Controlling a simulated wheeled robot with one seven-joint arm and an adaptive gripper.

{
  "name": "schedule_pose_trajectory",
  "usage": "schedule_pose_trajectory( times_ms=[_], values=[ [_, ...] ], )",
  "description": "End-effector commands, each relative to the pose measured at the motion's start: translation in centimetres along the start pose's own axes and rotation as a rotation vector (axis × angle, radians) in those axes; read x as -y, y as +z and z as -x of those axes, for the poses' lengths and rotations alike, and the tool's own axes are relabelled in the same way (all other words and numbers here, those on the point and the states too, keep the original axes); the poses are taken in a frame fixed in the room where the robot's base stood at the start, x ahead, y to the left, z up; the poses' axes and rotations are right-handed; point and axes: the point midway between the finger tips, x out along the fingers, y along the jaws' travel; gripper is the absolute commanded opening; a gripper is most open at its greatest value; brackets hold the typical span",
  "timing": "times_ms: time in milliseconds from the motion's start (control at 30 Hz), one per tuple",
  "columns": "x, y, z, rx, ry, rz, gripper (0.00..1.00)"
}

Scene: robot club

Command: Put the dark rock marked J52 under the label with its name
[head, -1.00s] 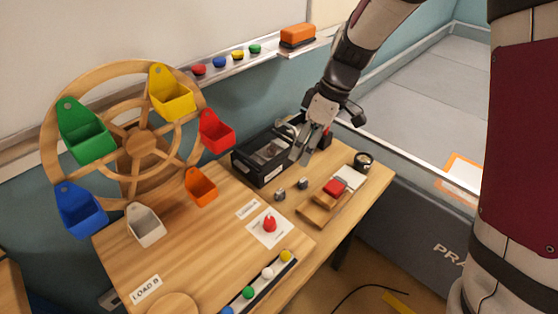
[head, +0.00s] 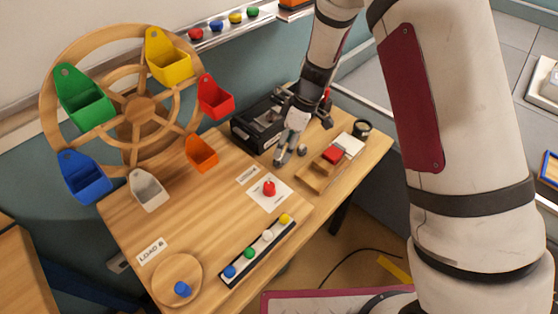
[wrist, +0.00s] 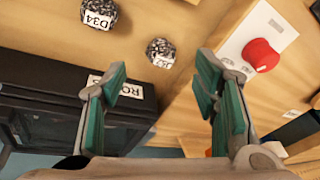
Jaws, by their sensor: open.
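Two small dark speckled rocks lie on the wooden table. In the wrist view the farther rock (wrist: 98,14) bears a white tag reading D34. The nearer rock (wrist: 160,52) has a tag only partly readable, its last character looking like a 2. My gripper (wrist: 162,76) is open and empty, its green-padded fingers on either side of the space just short of the nearer rock. A black case (head: 258,128) carries a white label (wrist: 130,90) starting "RO", partly hidden by a finger.
A red button (head: 269,188) on a white plate stands in front of my gripper. A wooden block with a red piece (head: 333,155) and a dark round cup (head: 362,128) are to the right. A wheel with coloured bins (head: 140,108) stands left. The table's middle left is clear.

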Motion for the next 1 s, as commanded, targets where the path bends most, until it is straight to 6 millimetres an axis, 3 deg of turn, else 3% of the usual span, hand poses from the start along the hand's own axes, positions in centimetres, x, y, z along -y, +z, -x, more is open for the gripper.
schedule_pose_trajectory(
  times_ms=[300,633,667,900,1000],
  values=[
    [0.2,-0.3,-4.2,0.002,-0.002,0.0,0.55],
    [0.1,-0.4,-5.0,0.0,0.001,0.0,0.55],
    [0.1,-0.4,-5.0,0.0,0.001,0.0,0.53],
    [0.1,-0.4,-5.0,0.0,0.0,-0.001,0.02],
    [0.1,-0.4,-5.0,0.0,0.0,-0.001,0.0]
  ],
)
